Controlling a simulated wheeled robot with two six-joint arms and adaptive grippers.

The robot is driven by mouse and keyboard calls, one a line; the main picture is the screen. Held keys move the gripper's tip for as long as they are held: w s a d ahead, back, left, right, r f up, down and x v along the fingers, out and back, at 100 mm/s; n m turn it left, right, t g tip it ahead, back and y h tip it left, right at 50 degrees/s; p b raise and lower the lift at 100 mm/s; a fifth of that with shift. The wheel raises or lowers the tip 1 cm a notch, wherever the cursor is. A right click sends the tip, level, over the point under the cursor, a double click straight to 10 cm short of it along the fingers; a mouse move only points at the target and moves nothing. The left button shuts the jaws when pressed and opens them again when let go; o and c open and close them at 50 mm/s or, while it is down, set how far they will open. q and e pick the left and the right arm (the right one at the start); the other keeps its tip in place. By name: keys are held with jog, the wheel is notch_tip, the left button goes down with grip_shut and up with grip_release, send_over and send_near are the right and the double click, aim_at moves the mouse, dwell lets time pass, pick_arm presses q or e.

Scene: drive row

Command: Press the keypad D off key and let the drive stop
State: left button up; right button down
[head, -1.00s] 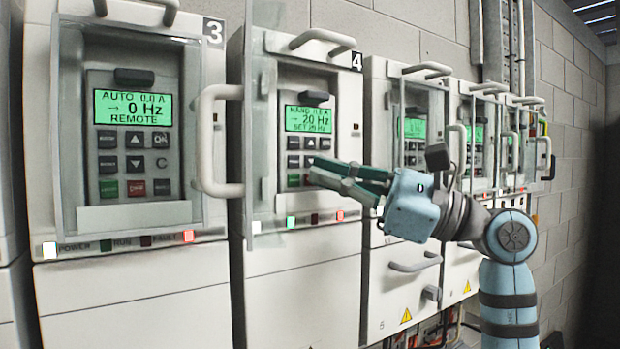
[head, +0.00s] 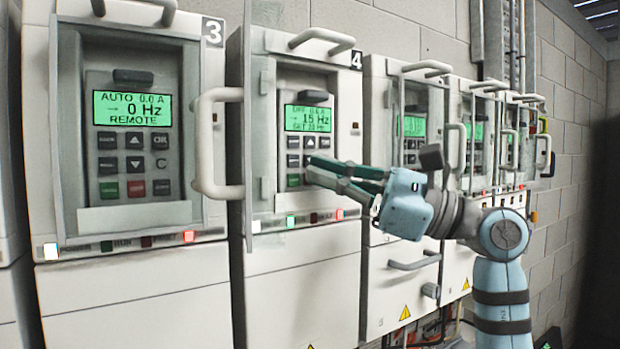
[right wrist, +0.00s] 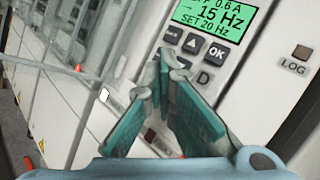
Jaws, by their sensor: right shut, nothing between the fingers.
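Keypad D (head: 306,148), marked with a D in the right wrist view (right wrist: 204,78), sits in the open front of drive 4 (head: 300,262). Its green display (head: 308,118) reads 15 Hz with set 20 Hz, and in the right wrist view the display (right wrist: 212,18) also reads 0.6 A. The top line in the head view looks like OFF. My right gripper (head: 309,172) is shut and empty, its fingertips at the keypad's lower keys. The off key is hidden behind the fingers; whether they touch it cannot be told. My left gripper is out of view.
Drive 3 (head: 130,290) stands left, its display (head: 132,108) reading AUTO, 0 Hz, REMOTE. A large pale handle (head: 208,140) juts out between drives 3 and 4. More drives with handles (head: 415,264) stand to the right, behind my right arm.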

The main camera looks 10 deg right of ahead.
jog(key=shift+s+d+b, duration=0.25)
jog(key=shift+s+b, duration=0.05)
jog(key=shift+s, duration=0.4)
jog(key=s, duration=0.1)
jog(key=s+d+b, duration=0.1)
jog(key=s, duration=0.1)
jog(key=s+d+b, duration=0.1)
jog(key=shift+s, duration=0.35)
jog(key=shift+a, duration=0.1)
dwell(1.2)
